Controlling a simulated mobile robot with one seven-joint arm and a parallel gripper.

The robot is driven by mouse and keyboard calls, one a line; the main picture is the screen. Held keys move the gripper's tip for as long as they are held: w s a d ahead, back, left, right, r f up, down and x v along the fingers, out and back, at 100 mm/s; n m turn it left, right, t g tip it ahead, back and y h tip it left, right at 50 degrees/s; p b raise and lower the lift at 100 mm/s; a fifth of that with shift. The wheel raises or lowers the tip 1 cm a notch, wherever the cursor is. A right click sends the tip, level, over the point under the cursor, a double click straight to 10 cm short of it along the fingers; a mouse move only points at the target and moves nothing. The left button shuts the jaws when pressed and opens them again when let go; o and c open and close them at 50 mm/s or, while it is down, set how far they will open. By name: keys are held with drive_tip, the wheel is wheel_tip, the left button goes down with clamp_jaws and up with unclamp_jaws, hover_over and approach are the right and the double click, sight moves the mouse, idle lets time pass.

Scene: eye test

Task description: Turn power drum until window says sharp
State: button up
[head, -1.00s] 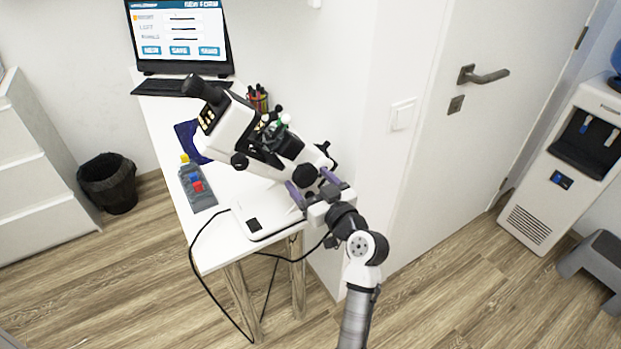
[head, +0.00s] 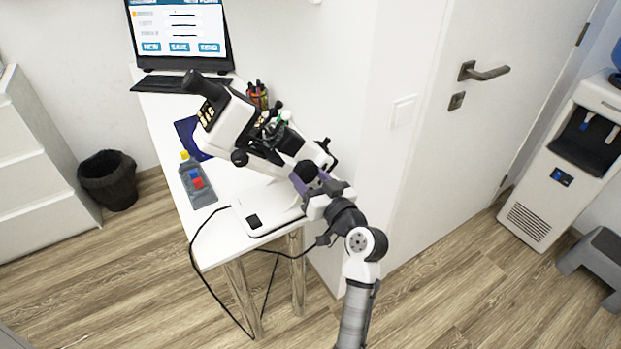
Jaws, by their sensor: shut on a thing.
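A white and black lensmeter-like instrument (head: 232,122) stands tilted on a white base on the narrow table. A round black drum (head: 303,170) is on its lower right side. My gripper (head: 306,178), with purple fingers, is shut on this drum, whose far side is partly hidden by the fingers. A small dark window (head: 207,113) with yellowish marks is on the instrument's upper left; its wording is too small to read. A smaller black knob (head: 239,157) sits on the near side.
A black cable hangs off the front edge. The wall and light switch (head: 403,111) are close on the right.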

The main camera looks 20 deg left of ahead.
drive_tip(key=m, duration=0.3)
drive_tip(key=o, duration=1)
drive_tip(key=shift+c, duration=0.2)
drive_tip(key=b+v, duration=0.3)
drive_tip(key=v, duration=1.1)
drive_tip(key=shift+b, duration=0.3)
drive_tip(key=shift+a, duration=0.1)
